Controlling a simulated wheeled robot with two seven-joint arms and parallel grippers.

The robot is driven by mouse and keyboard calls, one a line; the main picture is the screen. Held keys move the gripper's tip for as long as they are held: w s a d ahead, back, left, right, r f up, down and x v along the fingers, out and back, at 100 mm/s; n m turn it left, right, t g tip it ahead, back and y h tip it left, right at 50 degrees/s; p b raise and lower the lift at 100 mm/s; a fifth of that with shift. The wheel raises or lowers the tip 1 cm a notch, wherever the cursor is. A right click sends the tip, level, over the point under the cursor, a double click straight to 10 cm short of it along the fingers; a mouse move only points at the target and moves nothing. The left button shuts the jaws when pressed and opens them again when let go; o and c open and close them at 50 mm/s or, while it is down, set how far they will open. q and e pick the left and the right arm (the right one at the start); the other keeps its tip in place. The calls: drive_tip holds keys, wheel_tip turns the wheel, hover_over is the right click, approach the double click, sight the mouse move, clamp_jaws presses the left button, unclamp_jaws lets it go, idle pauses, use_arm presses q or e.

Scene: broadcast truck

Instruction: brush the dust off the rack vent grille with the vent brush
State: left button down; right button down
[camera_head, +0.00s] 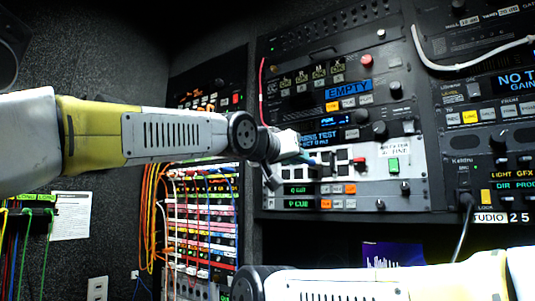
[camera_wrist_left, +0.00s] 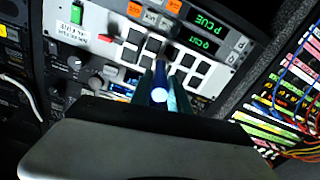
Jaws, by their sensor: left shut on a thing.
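My left gripper (camera_head: 292,150) reaches in from the left and is in front of the white rack panel with dark rectangular cells (camera_head: 343,158). It is shut on a slim blue-teal object, which I take to be the vent brush (camera_wrist_left: 160,93); its round pale end faces the wrist camera. In the head view the gripper mostly hides the brush. In the left wrist view the brush points at the dark-celled panel (camera_wrist_left: 186,62); I cannot tell whether it touches. I cannot make out a clear vent grille or dust. My right gripper is out of view.
Rack units with knobs and lit displays (camera_head: 348,88) surround the panel. A patch bay with many coloured cables (camera_head: 203,215) is at its lower left. A white cable (camera_head: 450,62) hangs at upper right. My right forearm crosses the bottom of the head view.

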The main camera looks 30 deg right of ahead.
use_arm(q)
drive_tip(key=shift+r, duration=0.9)
idle(0.3)
drive_tip(key=v, duration=0.6)
drive_tip(key=shift+a, duration=0.15)
drive_tip(key=shift+v, duration=1.4)
